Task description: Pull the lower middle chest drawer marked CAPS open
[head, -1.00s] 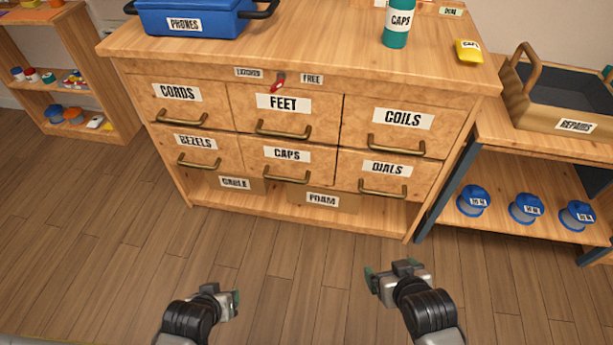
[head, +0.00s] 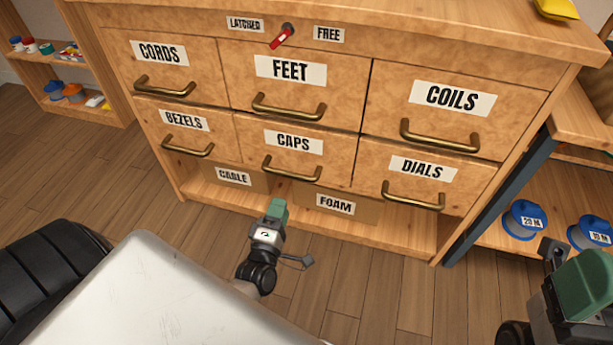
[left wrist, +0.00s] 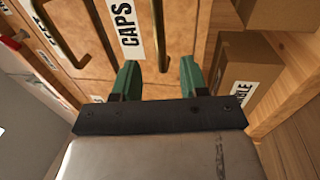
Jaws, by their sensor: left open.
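The CAPS drawer (head: 308,170) is the lower middle drawer of the wooden chest and looks shut, flush with its neighbours. Its brass bar handle (head: 292,172) runs below the white CAPS label (head: 293,142). My left gripper (head: 278,212) is just below and in front of this handle in the head view. In the left wrist view its two green fingers (left wrist: 160,78) are apart, and the CAPS handle (left wrist: 158,32) lies ahead, its near end between them in the picture; contact cannot be told. My right gripper (head: 570,270) is at the lower right edge, partly cut off.
A red-tipped lever (head: 283,36) between the LATCHED and FREE labels points down and left. CABLE (head: 233,177) and FOAM (head: 336,204) boxes sit on the shelf below the drawers. Blue spools (head: 525,220) stand on the right shelf. Floor in front is clear.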

